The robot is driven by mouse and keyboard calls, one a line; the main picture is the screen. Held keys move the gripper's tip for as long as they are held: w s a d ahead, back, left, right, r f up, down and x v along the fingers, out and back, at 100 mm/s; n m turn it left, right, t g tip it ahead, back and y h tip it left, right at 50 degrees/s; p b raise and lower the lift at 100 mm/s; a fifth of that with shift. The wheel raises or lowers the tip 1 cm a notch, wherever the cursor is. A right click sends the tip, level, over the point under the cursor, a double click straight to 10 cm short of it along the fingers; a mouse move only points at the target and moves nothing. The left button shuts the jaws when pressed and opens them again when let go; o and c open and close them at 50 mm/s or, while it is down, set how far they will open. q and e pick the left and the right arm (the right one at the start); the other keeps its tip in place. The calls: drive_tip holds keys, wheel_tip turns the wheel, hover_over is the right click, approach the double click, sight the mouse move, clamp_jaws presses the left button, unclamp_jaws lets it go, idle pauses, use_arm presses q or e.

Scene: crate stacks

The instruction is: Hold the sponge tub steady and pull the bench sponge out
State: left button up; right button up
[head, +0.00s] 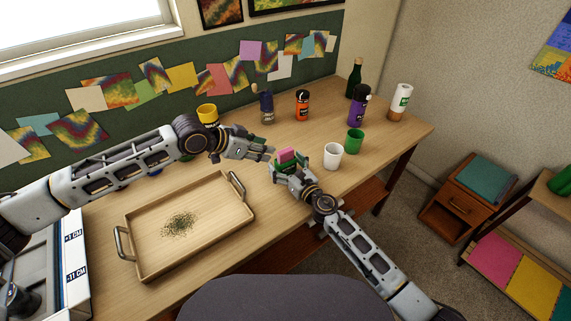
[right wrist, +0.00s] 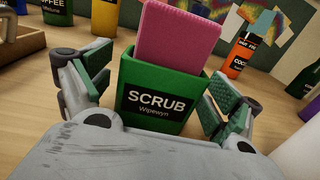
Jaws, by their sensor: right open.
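The green sponge tub (right wrist: 190,85), labelled SCRUB, stands upright on the table in the right wrist view. The pink bench sponge (right wrist: 178,38) sticks up out of its top, and its lower part is hidden inside. In the head view the sponge (head: 287,154) shows above my right gripper (head: 284,167), which hides much of the tub. My right gripper in the right wrist view (right wrist: 156,97) is open, with one green-padded finger on each side of the tub. My left gripper (head: 268,153) is just left of the sponge, apart from it; its finger gap is too small to judge.
A white cup (head: 333,157) and a green cup (head: 354,141) stand close right of the tub. An orange bottle (head: 302,105), purple bottle (head: 359,106) and dark blue jar (head: 266,106) stand behind. A wooden tray (head: 218,243) holding dark green bits lies front left.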

drive_tip(key=c, duration=1.1)
